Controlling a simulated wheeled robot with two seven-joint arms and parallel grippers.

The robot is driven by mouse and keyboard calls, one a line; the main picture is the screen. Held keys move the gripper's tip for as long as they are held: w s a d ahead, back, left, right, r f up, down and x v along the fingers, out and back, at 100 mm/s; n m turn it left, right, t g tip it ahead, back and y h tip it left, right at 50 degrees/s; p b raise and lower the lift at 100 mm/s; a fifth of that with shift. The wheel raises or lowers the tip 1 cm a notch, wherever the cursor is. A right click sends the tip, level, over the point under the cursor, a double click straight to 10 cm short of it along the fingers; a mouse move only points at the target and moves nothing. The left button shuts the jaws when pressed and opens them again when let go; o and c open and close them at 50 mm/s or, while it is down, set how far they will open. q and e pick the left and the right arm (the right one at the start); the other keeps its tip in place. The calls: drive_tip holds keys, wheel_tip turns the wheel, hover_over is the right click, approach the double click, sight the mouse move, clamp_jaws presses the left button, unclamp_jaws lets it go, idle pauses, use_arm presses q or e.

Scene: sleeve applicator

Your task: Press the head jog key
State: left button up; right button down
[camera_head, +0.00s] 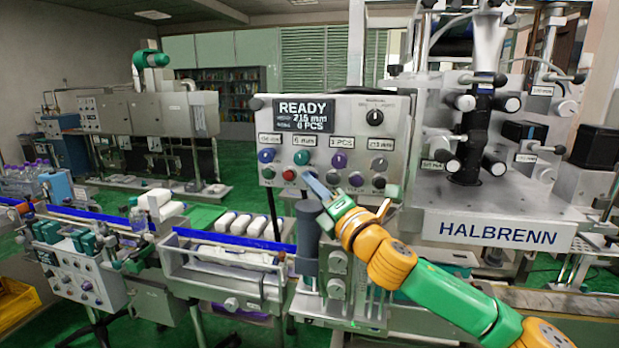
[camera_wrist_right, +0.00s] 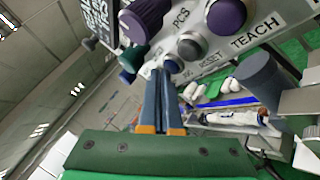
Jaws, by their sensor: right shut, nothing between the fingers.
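The control panel (camera_head: 325,140) carries a row of coloured knobs and a lower row of small keys. The keys' labels are too small in the head view to pick out the head jog key. My right gripper (camera_head: 308,176) is shut and empty, its fingertips at the lower key row, right of the red key (camera_head: 289,174). The fingers hide part of that row. In the right wrist view, the shut fingertips (camera_wrist_right: 163,72) are close to a small blue key (camera_wrist_right: 174,66); I cannot tell whether they touch. A grey key (camera_wrist_right: 190,48) sits beside it. My left gripper is not in view.
The panel's display (camera_head: 304,114) reads READY, 215 mm, 0 PCS. A dark grey cylinder (camera_head: 307,238) stands just below the gripper. The HALBRENN machine (camera_head: 500,225) stands to the right. A conveyor with white bottles (camera_head: 240,224) runs to the left.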

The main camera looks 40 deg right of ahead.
idle(0.6)
drive_tip(key=shift+s+a, duration=0.45)
drive_tip(key=shift+a, duration=0.05)
drive_tip(key=shift+b, duration=0.3)
drive_tip(key=s+a, duration=0.3)
drive_tip(key=a, duration=0.1)
drive_tip(key=shift+s+b, duration=0.15)
drive_tip(key=shift+b, duration=0.15)
drive_tip(key=shift+d, duration=0.1)
